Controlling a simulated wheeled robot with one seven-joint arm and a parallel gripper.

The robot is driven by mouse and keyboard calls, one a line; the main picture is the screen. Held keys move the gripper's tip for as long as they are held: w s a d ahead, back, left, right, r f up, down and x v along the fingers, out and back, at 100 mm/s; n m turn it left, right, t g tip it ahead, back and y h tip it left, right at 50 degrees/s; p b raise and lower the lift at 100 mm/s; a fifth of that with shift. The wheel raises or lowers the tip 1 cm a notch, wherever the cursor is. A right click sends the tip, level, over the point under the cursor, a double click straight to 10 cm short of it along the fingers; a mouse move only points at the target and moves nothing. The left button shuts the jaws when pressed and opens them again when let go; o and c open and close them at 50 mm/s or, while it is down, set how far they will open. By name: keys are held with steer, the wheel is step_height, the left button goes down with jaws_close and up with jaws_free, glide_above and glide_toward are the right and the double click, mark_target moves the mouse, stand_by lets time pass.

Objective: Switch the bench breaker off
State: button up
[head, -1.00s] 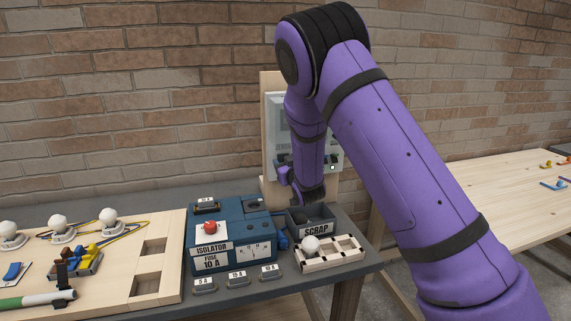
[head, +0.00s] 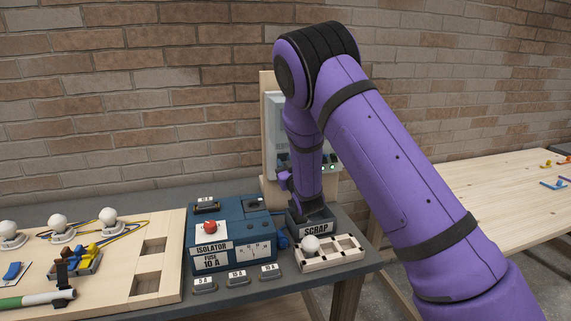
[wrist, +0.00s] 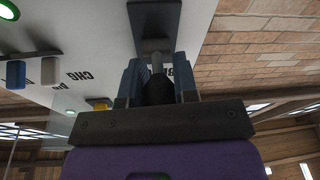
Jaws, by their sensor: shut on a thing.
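The breaker panel (head: 272,120) is a pale grey box on a wooden upright behind the bench, partly hidden by my arm. In the wrist view its face (wrist: 95,30) carries a dark switch housing (wrist: 153,18) with a grey lever (wrist: 156,58). A label beside this lever is mostly hidden; only what looks like a "B" shows. My gripper (wrist: 158,82) is at this lever, its blue fingers on either side, shut on it. The dark lower end of the lever lies between the fingers. My fingertips are not clear in the head view.
A blue switch (wrist: 15,75) and a white switch (wrist: 50,70), by a "CHG" label, sit left on the panel. Another wooden table (head: 500,195) stands right.

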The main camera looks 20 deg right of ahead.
steer(key=shift+s+f+n+t+y, duration=0.1)
steer(key=shift+f+n+t+y, duration=0.2)
steer(key=shift+t, duration=0.9)
steer(key=shift+s+f+t+y, duration=0.1)
steer(key=shift+f+t, duration=0.25)
steer(key=shift+t, duration=0.85)
steer(key=o, duration=0.9)
